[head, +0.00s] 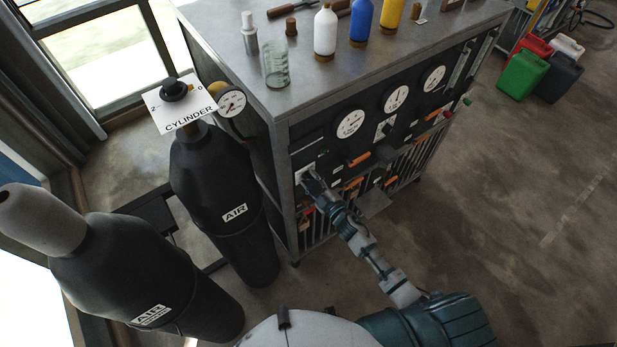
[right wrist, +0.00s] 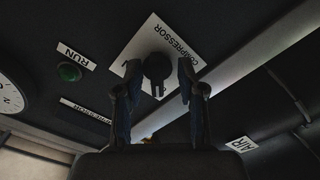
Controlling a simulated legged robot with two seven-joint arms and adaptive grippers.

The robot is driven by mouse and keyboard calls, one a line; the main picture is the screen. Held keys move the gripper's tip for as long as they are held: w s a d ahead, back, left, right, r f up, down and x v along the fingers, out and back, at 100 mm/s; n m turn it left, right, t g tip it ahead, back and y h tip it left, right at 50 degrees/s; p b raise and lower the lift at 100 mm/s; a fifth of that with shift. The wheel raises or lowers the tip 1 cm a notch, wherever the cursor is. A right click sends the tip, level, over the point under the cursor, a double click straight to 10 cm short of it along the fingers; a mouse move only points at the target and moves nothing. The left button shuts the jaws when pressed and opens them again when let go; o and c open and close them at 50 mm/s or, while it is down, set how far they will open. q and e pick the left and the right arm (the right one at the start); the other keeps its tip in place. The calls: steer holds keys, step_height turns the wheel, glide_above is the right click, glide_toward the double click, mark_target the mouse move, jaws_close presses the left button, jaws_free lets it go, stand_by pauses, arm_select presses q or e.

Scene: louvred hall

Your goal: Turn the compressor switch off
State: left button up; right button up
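The compressor switch is a dark round knob (right wrist: 157,67) on a white plate (right wrist: 181,38) lettered COMPRESSOR, seen in the right wrist view. In the head view part of its white plate (head: 300,172) shows at the near left of the panel, with the knob hidden by my gripper. My right gripper (head: 309,181) reaches up to this plate. In the right wrist view its two fingers are apart, one on each side of the knob. I cannot tell whether they touch it. My left gripper is not in view.
A green RUN lamp (right wrist: 69,72) and a gauge (right wrist: 10,95) sit beside the plate. The steel cabinet (head: 330,85) carries bottles and a glass jar (head: 275,65) on top. Black AIR cylinders (head: 215,175) stand to the left, with a CYLINDER plate (head: 183,108) above.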

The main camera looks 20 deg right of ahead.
steer(key=shift+r, duration=0.1)
steer(key=p+v, duration=0.1)
steer(key=v, duration=0.6)
steer(key=shift+r, duration=0.1)
